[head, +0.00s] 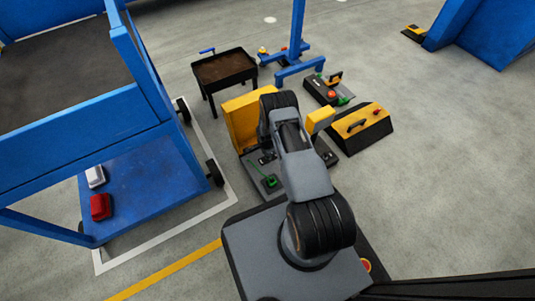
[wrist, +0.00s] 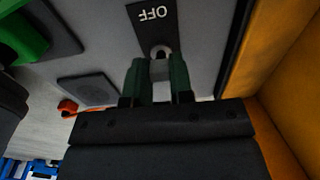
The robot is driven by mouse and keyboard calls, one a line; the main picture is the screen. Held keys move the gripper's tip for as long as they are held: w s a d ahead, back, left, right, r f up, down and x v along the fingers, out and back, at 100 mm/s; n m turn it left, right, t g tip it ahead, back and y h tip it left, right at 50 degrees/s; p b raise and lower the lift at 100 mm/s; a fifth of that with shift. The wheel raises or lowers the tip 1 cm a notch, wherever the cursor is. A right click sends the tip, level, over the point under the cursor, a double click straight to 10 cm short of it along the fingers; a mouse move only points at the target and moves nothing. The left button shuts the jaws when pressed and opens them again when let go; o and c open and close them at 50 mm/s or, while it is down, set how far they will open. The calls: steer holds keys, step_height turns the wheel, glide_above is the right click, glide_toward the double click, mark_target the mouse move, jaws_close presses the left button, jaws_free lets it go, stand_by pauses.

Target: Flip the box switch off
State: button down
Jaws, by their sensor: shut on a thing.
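In the wrist view, my gripper (wrist: 158,72) has its two dark green fingers shut on the box switch (wrist: 160,50), a small grey toggle with a rounded tip. The toggle stands just below a black plate (wrist: 154,16) marked "OFF", which reads upside down. The lower part of the toggle is hidden between the fingers. In the head view, my arm covers the gripper and the switch. A yellow wall (head: 240,122) and a grey panel (head: 256,165) show beside my arm.
In the wrist view, an orange wall (wrist: 278,55) stands close on the right, and a green part (wrist: 22,35) is at upper left. In the head view, a yellow-and-black box (head: 362,125) stands right of the panel, and a blue cart (head: 145,195) stands left.

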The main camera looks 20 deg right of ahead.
steer(key=c, duration=1)
jaws_free()
steer(key=shift+r, duration=0.1)
step_height(320, 180, up, 14)
steer(key=p, duration=0.6)
steer(key=shift+a+f, duration=0.2)
steer(key=shift+a, duration=0.1)
